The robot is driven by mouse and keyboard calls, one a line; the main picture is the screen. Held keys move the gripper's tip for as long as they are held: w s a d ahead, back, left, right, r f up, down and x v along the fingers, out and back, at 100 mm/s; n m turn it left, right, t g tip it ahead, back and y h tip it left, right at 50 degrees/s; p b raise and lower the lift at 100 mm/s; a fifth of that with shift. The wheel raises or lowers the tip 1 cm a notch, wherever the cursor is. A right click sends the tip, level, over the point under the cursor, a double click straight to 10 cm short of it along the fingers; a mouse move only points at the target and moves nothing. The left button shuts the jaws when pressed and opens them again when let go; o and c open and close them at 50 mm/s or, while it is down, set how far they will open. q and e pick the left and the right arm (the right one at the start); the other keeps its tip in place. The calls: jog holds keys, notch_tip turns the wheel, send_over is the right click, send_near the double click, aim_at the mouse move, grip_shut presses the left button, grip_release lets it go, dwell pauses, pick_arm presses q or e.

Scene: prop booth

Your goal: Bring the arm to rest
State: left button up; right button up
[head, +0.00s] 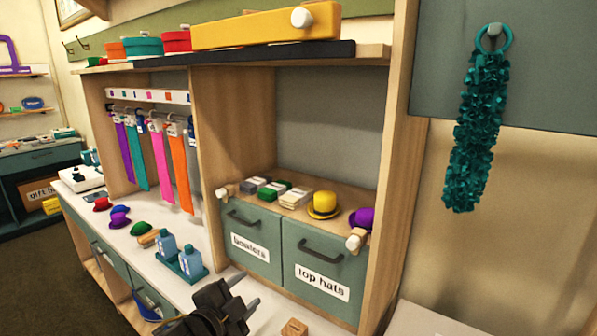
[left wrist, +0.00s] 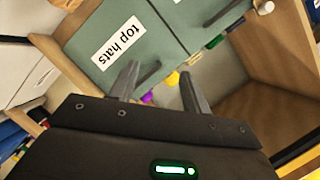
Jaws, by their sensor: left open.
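In the left wrist view the open fingers (left wrist: 160,72) point towards the drawer labelled "top hats" (left wrist: 90,62), with no clear contact. That closed drawer also shows in the head view (head: 318,288), right of the closed "bowlers" drawer (head: 245,258). My right gripper is in neither view.
A blue bottle tray (head: 181,268) and small hats (head: 120,216) stand on the counter left of my gripper. A wooden block (head: 294,328) lies to its right. A teal garland (head: 478,130) hangs at right.

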pick_arm(q)
jog(key=s+a+f+n+g+y, duration=0.2)
jog(key=s+a+f+n, duration=0.2)
jog(key=s+f, duration=0.3)
jog(key=s+a+f+n+g+y, duration=0.25)
jog(key=s+f, duration=0.25)
jog(key=f, duration=0.5)
jog(key=s+a+f+n+g, duration=0.3)
jog(key=s+f, duration=0.2)
jog(key=s, duration=0.4)
jog(key=s+a+f+n+g, duration=0.3)
jog(key=s+a+f+n, duration=0.15)
jog(key=s, duration=0.55)
notch_tip(320, 180, down, 29)
jog(key=s+m+g, duration=0.1)
jog(key=s, duration=0.1)
jog(key=s+a+f+g, duration=0.1)
jog(key=s+a+f, duration=0.1)
jog(key=s+f, duration=1.1)
jog(key=shift+s+f+y, duration=0.35)
jog(key=shift+s+y, duration=0.1)
jog(key=shift+s, duration=0.7)
jog(key=shift+a+g, duration=0.1)
jog(key=shift+g, duration=0.15)
